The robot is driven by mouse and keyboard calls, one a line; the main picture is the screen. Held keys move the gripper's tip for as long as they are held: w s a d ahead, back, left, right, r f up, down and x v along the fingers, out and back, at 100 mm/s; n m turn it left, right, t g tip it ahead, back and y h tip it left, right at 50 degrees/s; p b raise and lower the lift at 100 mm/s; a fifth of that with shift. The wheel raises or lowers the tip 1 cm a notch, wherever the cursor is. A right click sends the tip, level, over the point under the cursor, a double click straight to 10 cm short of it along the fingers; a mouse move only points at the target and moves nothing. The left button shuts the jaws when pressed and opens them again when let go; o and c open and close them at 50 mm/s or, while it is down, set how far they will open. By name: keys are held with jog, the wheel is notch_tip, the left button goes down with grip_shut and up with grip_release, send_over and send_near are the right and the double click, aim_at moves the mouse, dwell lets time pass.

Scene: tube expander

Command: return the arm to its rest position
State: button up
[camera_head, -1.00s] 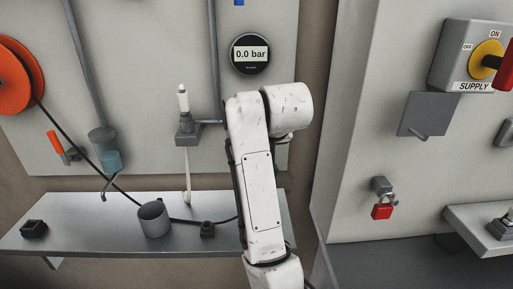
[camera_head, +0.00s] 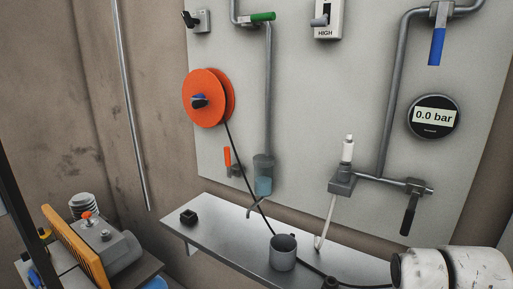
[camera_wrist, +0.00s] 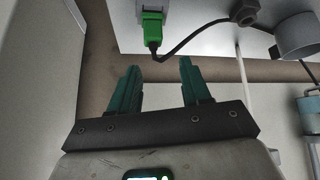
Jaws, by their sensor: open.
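My gripper (camera_wrist: 159,66) shows in the wrist view with its two green fingers apart and nothing between them. It is out of the head view. Part of my white arm (camera_head: 452,270) shows at the lower right of the head view, in front of the shelf's right end. A green plug (camera_wrist: 152,28) with a black cable is beyond the fingertips in the wrist view, apart from them.
A metal shelf (camera_head: 225,229) carries a grey cup (camera_head: 283,252) and a small black block (camera_head: 188,217). The wall panel holds an orange reel (camera_head: 207,98), pipes, valves and a gauge (camera_head: 434,116) reading 0.0 bar. A compressor (camera_head: 105,245) stands at the lower left.

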jog(key=s+a+f+n+g+y, duration=0.1)
jog(key=s+a+f+g, duration=0.1)
jog(key=s+f, duration=0.5)
jog(key=s+a+f+n+g, duration=0.1)
jog(key=s+a+f, duration=0.1)
jog(key=s+f, duration=0.5)
jog(key=s+a+f+g+y, duration=0.1)
jog(key=s+f, duration=0.7)
jog(key=s, duration=0.9)
jog(key=shift+a+n+g+y, duration=0.3)
jog(key=shift+a+n+g, duration=0.1)
jog(key=shift+a+g, duration=0.5)
